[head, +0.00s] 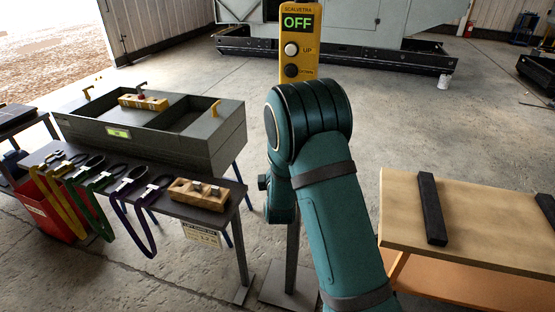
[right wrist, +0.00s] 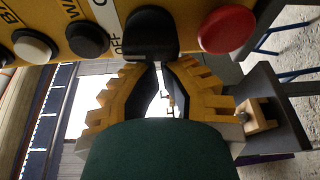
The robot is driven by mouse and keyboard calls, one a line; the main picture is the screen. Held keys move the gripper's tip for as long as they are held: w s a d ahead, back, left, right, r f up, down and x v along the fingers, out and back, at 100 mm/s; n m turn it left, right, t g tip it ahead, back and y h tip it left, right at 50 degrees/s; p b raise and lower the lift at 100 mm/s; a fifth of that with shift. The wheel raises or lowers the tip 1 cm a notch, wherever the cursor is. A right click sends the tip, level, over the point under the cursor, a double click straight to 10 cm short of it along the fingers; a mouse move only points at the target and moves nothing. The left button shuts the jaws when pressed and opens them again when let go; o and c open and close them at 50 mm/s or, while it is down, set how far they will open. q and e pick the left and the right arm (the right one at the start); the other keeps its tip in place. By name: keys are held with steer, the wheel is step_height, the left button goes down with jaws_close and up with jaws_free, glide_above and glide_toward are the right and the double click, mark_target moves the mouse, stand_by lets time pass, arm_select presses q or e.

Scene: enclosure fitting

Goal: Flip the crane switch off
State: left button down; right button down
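The crane control box (head: 299,12) is a yellow upright panel in the head view, and its green display (head: 298,22) reads OFF. The right wrist view shows the box's yellow face (right wrist: 185,45) close up, with a black switch (right wrist: 152,32) beside the letters OFF. My right gripper (right wrist: 158,64) has yellow toothed fingers, with the tips close together at the lower edge of the switch. I cannot tell whether they touch it. In the head view my right arm hides the lower box and the gripper. My left gripper is not in view.
A red button (right wrist: 228,28) and a black button (right wrist: 88,39) flank the switch. On the left, a table holds a grey enclosure (head: 215,140), several coloured slings (head: 95,180) and a wooden block (head: 199,192). A wooden bench (head: 470,225) with black bars stands at right.

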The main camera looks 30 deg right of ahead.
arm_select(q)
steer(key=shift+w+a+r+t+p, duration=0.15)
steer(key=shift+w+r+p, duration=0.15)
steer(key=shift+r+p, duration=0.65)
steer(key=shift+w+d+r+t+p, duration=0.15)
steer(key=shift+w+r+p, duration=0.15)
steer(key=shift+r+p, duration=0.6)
arm_select(e)
steer(key=shift+s+d+f+n+g, duration=0.1)
steer(key=shift+f+n+g, duration=0.15)
steer(key=shift+n, duration=0.55)
steer(key=shift+f+n+g, duration=0.15)
steer(key=shift+n+g, duration=0.2)
steer(key=shift+n, duration=0.45)
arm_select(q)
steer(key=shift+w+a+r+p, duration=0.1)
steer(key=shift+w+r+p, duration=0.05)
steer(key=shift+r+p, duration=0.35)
arm_select(e)
steer(key=shift+d+f+n+g, duration=0.1)
steer(key=shift+n+g, duration=0.2)
steer(key=shift+n, duration=0.1)
steer(key=shift+f, duration=0.1)
